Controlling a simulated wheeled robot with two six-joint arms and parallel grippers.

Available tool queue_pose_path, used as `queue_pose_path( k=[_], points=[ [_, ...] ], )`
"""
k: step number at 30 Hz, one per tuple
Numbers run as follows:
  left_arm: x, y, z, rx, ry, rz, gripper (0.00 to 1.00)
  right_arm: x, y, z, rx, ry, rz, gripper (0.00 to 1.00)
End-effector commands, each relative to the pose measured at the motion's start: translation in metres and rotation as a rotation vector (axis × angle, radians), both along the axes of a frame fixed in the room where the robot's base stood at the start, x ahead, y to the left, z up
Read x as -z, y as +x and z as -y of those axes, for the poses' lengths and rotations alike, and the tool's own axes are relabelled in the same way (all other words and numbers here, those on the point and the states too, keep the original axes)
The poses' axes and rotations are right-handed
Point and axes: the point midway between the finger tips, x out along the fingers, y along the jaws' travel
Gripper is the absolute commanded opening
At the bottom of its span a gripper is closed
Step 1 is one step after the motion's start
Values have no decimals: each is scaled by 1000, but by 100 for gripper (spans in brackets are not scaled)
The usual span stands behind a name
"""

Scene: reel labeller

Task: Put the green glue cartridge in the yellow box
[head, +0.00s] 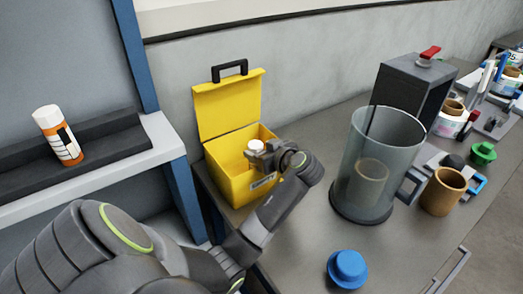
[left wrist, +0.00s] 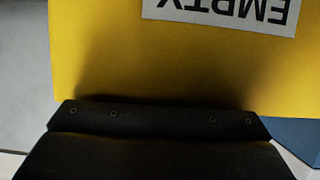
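The yellow box (head: 232,180) stands on the counter against the wall with its lid (head: 228,103) raised. Its side with the upside-down EMPTY label (left wrist: 220,12) fills the left wrist view. My left gripper (head: 259,152) is at the box's opening, over the right part. A round white cap (head: 255,145) shows between its fingers, and it appears shut on this white-capped thing. The body below the cap is hidden by the gripper and box wall, so I cannot see whether it is green. No green cartridge body shows. My right gripper is not in view.
An orange-and-white cartridge (head: 58,136) stands in the dark rack on the left shelf. Right of the box are a clear jug (head: 378,160), a brown cup (head: 443,191), a blue knob-like piece (head: 347,268) and a green piece (head: 483,153). The counter's front middle is mostly clear.

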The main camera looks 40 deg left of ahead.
Motion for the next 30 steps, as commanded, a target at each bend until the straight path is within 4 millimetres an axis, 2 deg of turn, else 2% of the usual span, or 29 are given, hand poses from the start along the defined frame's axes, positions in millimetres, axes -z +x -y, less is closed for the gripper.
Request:
queue_pose_path(
  k=[6,8,21,30],
  points=[
    [-4,0,1,1,0,1,61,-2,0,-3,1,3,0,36],
    [-4,-1,7,3,-4,2,61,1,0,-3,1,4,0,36],
    [-33,-22,78,3,-5,3,61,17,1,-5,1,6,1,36],
    [-46,-30,104,1,-1,1,61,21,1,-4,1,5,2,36]
  ],
)
